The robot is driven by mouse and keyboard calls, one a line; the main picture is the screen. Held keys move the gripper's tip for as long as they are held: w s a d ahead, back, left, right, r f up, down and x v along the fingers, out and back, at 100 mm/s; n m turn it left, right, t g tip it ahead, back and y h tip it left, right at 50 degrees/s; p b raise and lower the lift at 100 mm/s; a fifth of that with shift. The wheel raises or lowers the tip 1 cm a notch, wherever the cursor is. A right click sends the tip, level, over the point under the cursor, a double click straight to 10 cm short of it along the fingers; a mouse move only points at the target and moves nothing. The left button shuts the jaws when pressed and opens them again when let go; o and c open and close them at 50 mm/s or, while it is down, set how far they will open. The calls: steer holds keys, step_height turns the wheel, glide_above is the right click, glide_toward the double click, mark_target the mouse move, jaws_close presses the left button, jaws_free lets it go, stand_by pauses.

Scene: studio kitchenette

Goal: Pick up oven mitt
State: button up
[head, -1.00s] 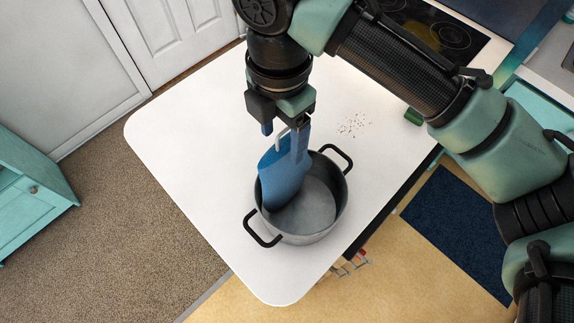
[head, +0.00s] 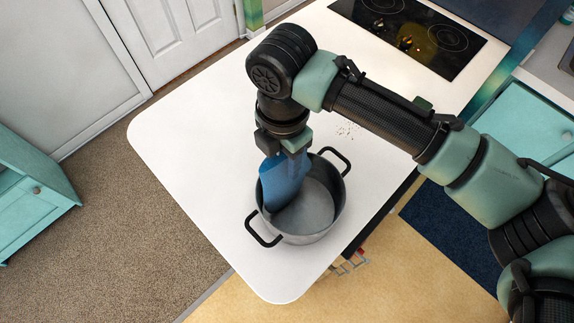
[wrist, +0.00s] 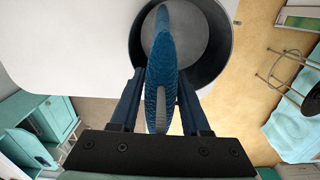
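The blue oven mitt (head: 283,190) stands tilted inside a grey metal pot (head: 322,208) with black handles, its upper end above the rim. My gripper (head: 283,158) is directly over the mitt, pointing down. In the wrist view my gripper (wrist: 161,78) has one finger on each side of the mitt (wrist: 163,55), with narrow gaps still showing near the finger bases, so it looks open around it. The pot (wrist: 212,62) shows behind the mitt there. The fingertips are partly hidden in the head view.
The pot stands on a white counter (head: 190,135) with rounded corners, bare to the left. Small pale specks (head: 347,130) lie behind the pot. A black cooktop (head: 410,32) is at the back. A dark blue mat (head: 450,228) lies on the floor at right.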

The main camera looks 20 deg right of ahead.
jaws_close()
steer(key=shift+r, duration=0.1)
